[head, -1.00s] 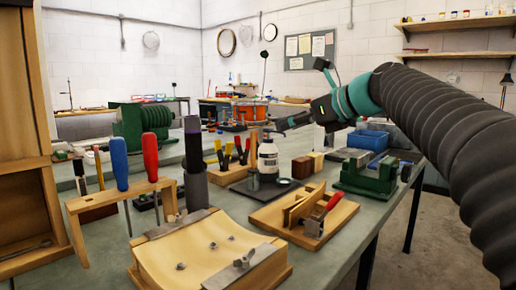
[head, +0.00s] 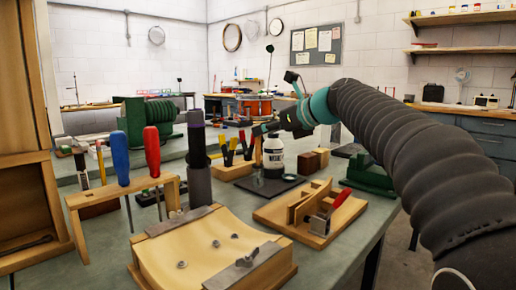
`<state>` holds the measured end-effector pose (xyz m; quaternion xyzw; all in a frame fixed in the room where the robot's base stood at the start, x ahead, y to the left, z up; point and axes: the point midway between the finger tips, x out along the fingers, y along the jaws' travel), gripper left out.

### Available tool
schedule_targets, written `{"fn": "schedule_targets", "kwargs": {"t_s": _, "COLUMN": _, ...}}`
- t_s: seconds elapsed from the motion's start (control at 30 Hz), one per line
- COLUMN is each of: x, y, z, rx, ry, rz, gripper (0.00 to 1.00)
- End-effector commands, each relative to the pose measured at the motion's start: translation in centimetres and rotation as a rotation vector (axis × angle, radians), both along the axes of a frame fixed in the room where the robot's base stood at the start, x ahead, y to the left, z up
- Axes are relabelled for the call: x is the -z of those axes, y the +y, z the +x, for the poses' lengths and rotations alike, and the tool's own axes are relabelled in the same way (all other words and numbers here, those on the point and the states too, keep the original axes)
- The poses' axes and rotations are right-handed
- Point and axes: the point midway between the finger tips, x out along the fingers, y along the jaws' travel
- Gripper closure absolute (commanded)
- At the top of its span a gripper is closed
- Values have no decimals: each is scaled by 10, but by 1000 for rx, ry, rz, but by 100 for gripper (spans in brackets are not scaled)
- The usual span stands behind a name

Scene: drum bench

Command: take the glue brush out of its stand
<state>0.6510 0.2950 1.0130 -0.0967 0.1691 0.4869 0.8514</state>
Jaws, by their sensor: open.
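The glue brush (head: 258,152) appears as a thin tan upright handle just left of a white glue bottle (head: 274,158). Its lower end goes into a small dark stand (head: 255,181) on a black base plate. My gripper (head: 262,129) reaches in from the right, pointing left, near the top of the brush handle and above the bottle in the picture. It is open and holds nothing visible. The fingers are small and dark, so I cannot tell whether the handle lies between them or only behind or in front of them.
A tool rack (head: 169,186) with red- and blue-handled tools and a dark upright cylinder (head: 197,150) stand to the left. A wooden jig (head: 335,215) and a curved wooden form (head: 200,262) lie in front. Wooden blocks (head: 308,162) stand right of the bottle.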

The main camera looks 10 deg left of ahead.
Motion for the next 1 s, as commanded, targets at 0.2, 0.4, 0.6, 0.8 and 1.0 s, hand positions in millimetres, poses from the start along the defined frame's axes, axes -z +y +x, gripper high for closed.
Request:
{"fn": "schedule_targets", "kwargs": {"t_s": 0.2, "x": 15, "y": 24, "z": 13, "rx": -1, "ry": 1, "rz": -2, "gripper": 54}}
{"fn": "schedule_targets", "kwargs": {"t_s": 0.4, "x": 17, "y": 29, "z": 16, "rx": 1, "ry": 0, "rz": -1, "gripper": 54}}
{"fn": "schedule_targets", "kwargs": {"t_s": 0.6, "x": 17, "y": 29, "z": 16, "rx": 1, "ry": 0, "rz": -1, "gripper": 81}}
{"fn": "schedule_targets", "kwargs": {"t_s": 0.8, "x": 17, "y": 29, "z": 16, "rx": 1, "ry": 0, "rz": -1, "gripper": 100}}
{"fn": "schedule_targets", "kwargs": {"t_s": 1.0, "x": 17, "y": 29, "z": 16, "rx": 1, "ry": 0, "rz": -1, "gripper": 100}}
